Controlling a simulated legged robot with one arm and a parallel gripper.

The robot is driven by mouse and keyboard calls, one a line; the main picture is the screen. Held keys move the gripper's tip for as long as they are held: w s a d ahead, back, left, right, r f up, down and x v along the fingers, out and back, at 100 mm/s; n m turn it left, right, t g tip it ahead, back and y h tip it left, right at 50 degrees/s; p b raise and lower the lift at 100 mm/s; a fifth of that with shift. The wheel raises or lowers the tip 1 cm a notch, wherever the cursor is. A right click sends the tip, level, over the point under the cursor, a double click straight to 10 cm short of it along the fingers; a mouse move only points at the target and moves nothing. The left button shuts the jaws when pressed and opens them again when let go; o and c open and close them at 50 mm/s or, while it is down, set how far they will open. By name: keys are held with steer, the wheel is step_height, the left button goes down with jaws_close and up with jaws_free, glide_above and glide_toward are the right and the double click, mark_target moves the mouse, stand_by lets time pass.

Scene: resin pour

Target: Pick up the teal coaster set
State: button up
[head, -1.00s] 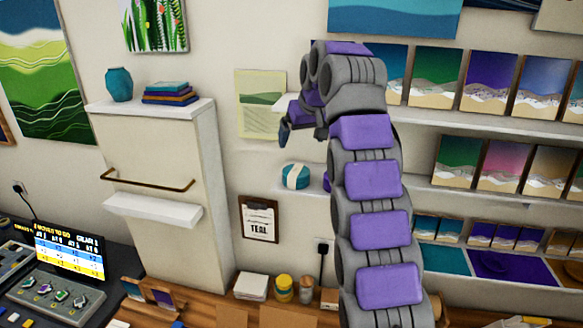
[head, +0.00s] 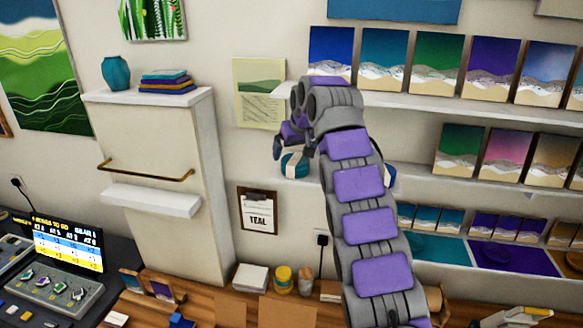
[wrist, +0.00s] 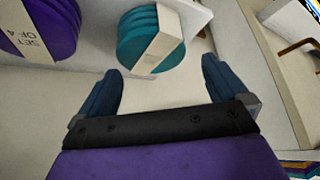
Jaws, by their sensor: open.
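The teal coaster set (head: 294,166) is a round stack with a pale paper band, on the end of a white wall shelf in the head view. It also shows in the wrist view (wrist: 143,52), at the top middle, past the fingertips. My gripper (wrist: 162,82) is open and empty, its two dark blue fingers apart with the coaster set ahead of the gap and not between them. In the head view my gripper (head: 293,146) is just above and in front of the coaster set and partly hides it.
A purple coaster set (wrist: 40,30) with a "SET OF 4" band sits left of the teal one in the wrist view. A clipboard reading TEAL (head: 258,212) hangs below the shelf. A white cabinet (head: 150,150) stands to the left. Shelves of panels (head: 440,105) lie right.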

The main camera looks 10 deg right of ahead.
mark_target(295, 159)
steer(key=shift+d+f, duration=0.25)
steer(key=shift+d, duration=0.15)
steer(key=x, duration=0.4)
steer(key=shift+d+f, duration=0.3)
steer(key=shift+f, duration=0.05)
steer(key=shift+w+a+f, duration=0.1)
steer(key=shift+a, duration=0.35)
steer(key=shift+c, duration=1)
steer(key=shift+d, duration=0.35)
steer(key=c, duration=0.5)
steer(key=shift+c, duration=0.9)
steer(key=shift+a, duration=0.1)
